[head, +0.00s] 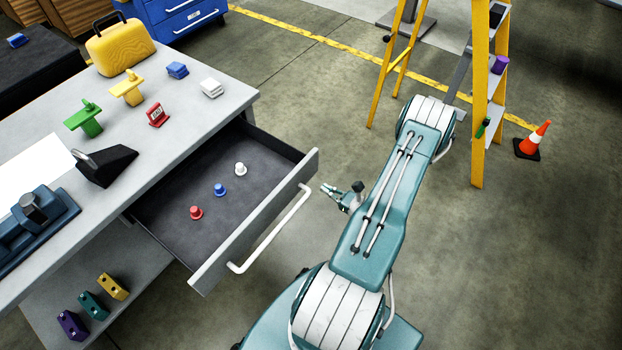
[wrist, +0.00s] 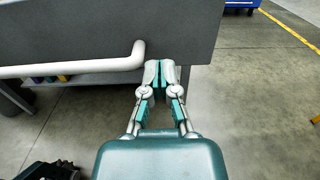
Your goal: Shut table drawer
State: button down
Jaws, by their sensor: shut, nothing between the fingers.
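The table drawer (head: 170,234) is pulled out from the grey table (head: 225,92) in the head view. A red, a blue and a white knob-like piece stand inside it. Its front panel carries a white bar handle (head: 270,236). In the wrist view the drawer front (wrist: 100,35) fills the upper left, with the handle (wrist: 75,68) across it. My gripper (head: 328,189) is to the right of the drawer front. In the wrist view my gripper (wrist: 160,65) is shut and empty, its tips at the panel's lower edge just right of the handle's end. I cannot tell whether they touch.
A yellow stepladder (head: 480,100) and an orange cone (head: 534,138) stand to the right. A yellow case (head: 120,46) and several small items are on the tabletop. Several coloured blocks (head: 95,304) sit on the lower shelf. The floor right of the drawer is clear.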

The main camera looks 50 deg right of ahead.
aim_at(305, 175)
jog(key=w, duration=0.5)
jog(key=shift+w+a, duration=0.1)
jog(key=shift+w, duration=0.05)
jog(key=shift+w+f, duration=0.1)
jog(key=shift+w, duration=0.35)
